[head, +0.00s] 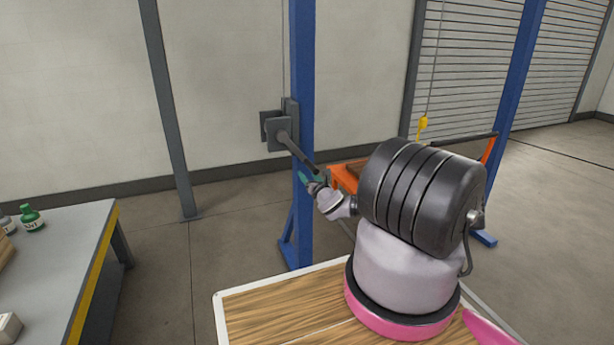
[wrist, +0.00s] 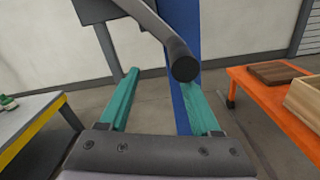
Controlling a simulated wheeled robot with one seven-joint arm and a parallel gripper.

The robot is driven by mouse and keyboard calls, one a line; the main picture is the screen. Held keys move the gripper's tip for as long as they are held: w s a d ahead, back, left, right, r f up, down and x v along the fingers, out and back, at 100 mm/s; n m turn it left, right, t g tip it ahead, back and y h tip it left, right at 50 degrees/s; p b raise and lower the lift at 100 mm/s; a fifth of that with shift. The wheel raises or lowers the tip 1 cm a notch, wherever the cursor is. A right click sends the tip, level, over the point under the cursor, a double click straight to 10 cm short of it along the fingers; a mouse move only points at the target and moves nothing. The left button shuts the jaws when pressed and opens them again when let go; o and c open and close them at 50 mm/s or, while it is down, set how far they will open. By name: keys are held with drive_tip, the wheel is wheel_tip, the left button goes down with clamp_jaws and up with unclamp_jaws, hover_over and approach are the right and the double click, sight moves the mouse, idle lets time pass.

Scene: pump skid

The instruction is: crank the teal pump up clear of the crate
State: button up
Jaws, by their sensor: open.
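A grey winch (head: 279,133) is mounted on a blue post (head: 302,90). Its dark crank arm slants down to the right and ends in a round grip (head: 306,163). In the wrist view the crank's round end (wrist: 184,66) is large, close to the tip of the right finger. My gripper (head: 311,181) is open, its teal fingers (wrist: 161,79) apart with nothing between them. It is just below the crank's end; I cannot tell whether they touch. A wooden crate (wrist: 304,101) shows partly at the right edge of the wrist view. I see no teal pump.
An orange table (wrist: 262,98) carries the crate and a brown board (wrist: 275,72). A yellow hook (head: 422,126) hangs from a line. A grey bench (head: 60,260) with a yellow edge and bottles stands at left. Open floor lies between bench and post.

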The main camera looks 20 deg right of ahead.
drive_tip(key=s, duration=0.9)
drive_tip(key=shift+s, duration=0.1)
